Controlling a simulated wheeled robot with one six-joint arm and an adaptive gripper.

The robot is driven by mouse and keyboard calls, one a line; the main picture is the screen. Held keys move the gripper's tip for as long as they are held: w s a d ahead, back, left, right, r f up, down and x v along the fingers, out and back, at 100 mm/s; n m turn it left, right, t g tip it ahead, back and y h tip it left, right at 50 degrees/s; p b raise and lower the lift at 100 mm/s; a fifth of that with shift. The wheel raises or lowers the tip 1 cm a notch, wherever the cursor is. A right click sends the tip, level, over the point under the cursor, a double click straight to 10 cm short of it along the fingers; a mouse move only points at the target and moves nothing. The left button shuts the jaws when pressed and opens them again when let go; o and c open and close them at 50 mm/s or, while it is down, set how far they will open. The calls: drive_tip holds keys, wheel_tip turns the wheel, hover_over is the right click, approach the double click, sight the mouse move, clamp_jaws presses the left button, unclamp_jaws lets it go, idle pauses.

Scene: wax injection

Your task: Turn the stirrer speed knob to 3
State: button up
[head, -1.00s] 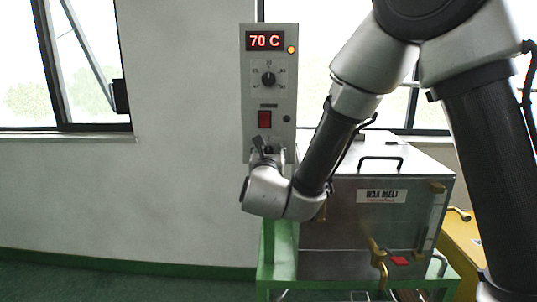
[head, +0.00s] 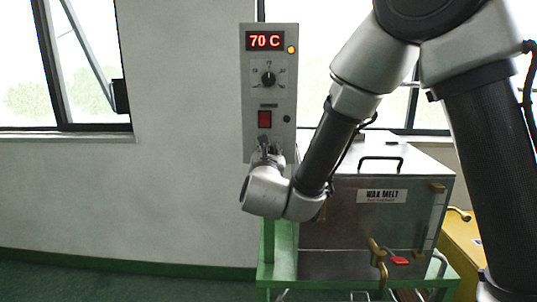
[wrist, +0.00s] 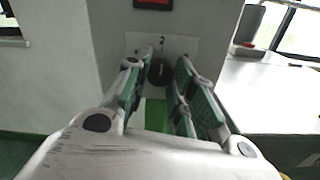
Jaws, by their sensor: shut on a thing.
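My gripper (wrist: 162,66) is shut on this knob, one finger on each side. In the head view my gripper (head: 267,150) and wrist hide most of the knob. The knob's exact pointer setting cannot be read.
Above are a "70 C" display (head: 265,41), another dial (head: 268,79) and a red switch (head: 265,119). The steel wax melt tank (head: 340,225) stands close to the right of my wrist, with a lid handle and a red-handled valve (head: 399,261). The wall to the left is clear.

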drive_tip(key=m, duration=1.1)
idle(0.5)
drive_tip(key=o, duration=1.1)
drive_tip(key=shift+c, duration=0.2)
drive_tip(key=s, duration=0.7)
drive_tip(key=shift+s+a, duration=0.15)
drive_tip(key=shift+s, duration=0.1)
drive_tip(key=shift+m, duration=0.3)
